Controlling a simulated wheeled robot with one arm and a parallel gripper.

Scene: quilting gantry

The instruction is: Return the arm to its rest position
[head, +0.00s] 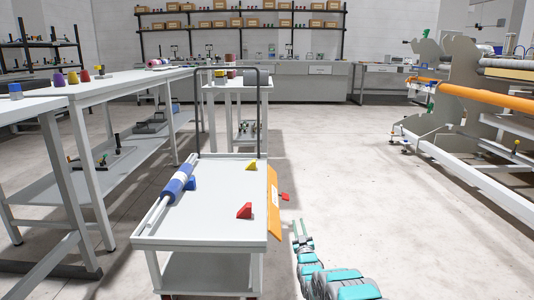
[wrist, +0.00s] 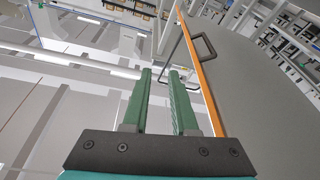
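My gripper (head: 302,222) is low at the right of the cart in the head view, over the floor, with my arm reaching up from the bottom edge. In the wrist view its two green fingers (wrist: 160,75) stand apart with an empty gap between them. Nothing is held. The white cart (head: 190,243) is to the left of my gripper. An orange panel (head: 273,205) runs along its right side, and an orange edge (wrist: 204,75) shows close to the right finger in the wrist view.
On the cart lie a blue-and-white roll (head: 177,185), a red wedge (head: 244,211) and a yellow wedge (head: 252,166). A red piece (head: 285,197) sticks out beyond the orange panel. Workbenches (head: 90,88) stand left, the gantry machine (head: 460,95) right. The floor (head: 350,180) between is clear.

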